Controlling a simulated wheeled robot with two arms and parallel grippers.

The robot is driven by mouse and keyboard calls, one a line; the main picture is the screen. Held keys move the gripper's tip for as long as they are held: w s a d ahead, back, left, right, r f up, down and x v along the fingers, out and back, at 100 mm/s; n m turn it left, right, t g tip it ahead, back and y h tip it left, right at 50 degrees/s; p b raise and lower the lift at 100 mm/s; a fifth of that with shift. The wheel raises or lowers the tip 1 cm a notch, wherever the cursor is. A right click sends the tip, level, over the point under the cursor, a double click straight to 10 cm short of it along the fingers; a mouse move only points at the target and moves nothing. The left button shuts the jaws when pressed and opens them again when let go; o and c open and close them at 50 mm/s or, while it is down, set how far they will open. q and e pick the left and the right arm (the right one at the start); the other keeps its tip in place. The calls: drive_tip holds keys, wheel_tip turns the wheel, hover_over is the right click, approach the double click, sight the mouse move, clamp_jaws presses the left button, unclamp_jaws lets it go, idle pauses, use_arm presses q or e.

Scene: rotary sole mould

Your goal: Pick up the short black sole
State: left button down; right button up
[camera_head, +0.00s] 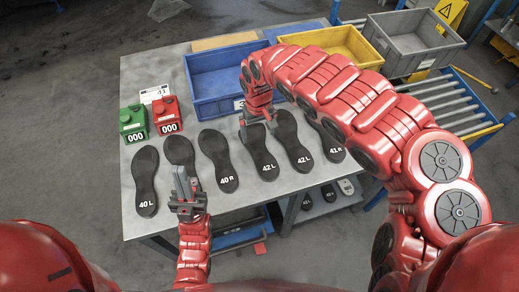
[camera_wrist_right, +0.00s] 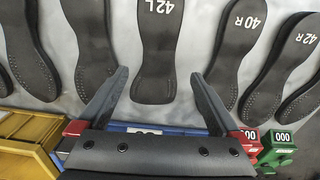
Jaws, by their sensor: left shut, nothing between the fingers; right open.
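Several black soles lie in a row on the grey table (camera_head: 270,188). My right gripper (camera_head: 257,116) is open and empty above the far end of the first 42 L sole. In the right wrist view, that sole (camera_wrist_right: 155,60) shows between its spread fingers. My left gripper (camera_head: 186,180) is shut and empty near the table's front edge.
Behind the soles stand a blue crate (camera_head: 205,63), a yellow crate (camera_head: 345,40) and a grey crate (camera_head: 425,42). A green counter (camera_head: 133,122) and a red counter (camera_head: 166,115) stand at the back left. A roller conveyor (camera_head: 465,100) is at right. More soles lie on a lower shelf.

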hover_over(259, 149)
drive_tip(key=f, duration=0.4)
drive_tip(key=shift+s, duration=0.3)
drive_tip(key=shift+a+f+p, duration=0.15)
drive_tip(key=shift+f+p, duration=0.2)
drive_tip(key=shift+f, duration=0.15)
wheel_tip(259, 149, down, 4)
drive_tip(key=shift+w+r+p, duration=0.15)
drive_tip(key=shift+p, duration=0.3)
drive_tip(key=shift+w+f, duration=0.1)
drive_tip(key=shift+f, duration=0.2)
drive_tip(key=c, duration=1.3)
